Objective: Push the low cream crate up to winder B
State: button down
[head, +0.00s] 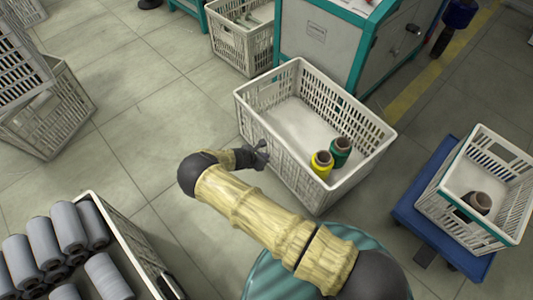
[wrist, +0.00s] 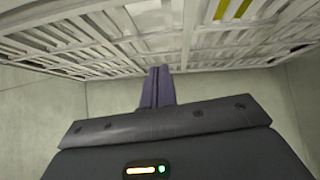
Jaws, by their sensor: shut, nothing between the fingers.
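The low cream crate (head: 252,118) stands on the floor in the middle of the head view, its slatted walls upright. A yellow cone (head: 321,164) and a green cone (head: 340,152) stand inside it. My gripper (head: 262,152) is shut and empty, low beside the crate's left wall. In the wrist view the closed fingers (wrist: 157,75) point at the crate's slatted wall (wrist: 110,45); I cannot tell whether they touch it. A grey and teal machine (head: 318,50), probably a winder, stands just behind the crate. Its label is unreadable, and the crate hides its base.
A blue dolly (head: 410,217) carries a teal-rimmed crate (head: 453,212) at right. A crate of grey cones (head: 120,235) stands at lower left, and more crates (head: 50,120) at upper left. Another crate (head: 232,42) stands left of the machine. The floor left of my gripper is clear.

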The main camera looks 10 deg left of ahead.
jog(key=p+v, duration=0.4)
jog(key=v, duration=0.7)
jog(key=shift+s+f, duration=0.3)
jog(key=shift+s, duration=0.05)
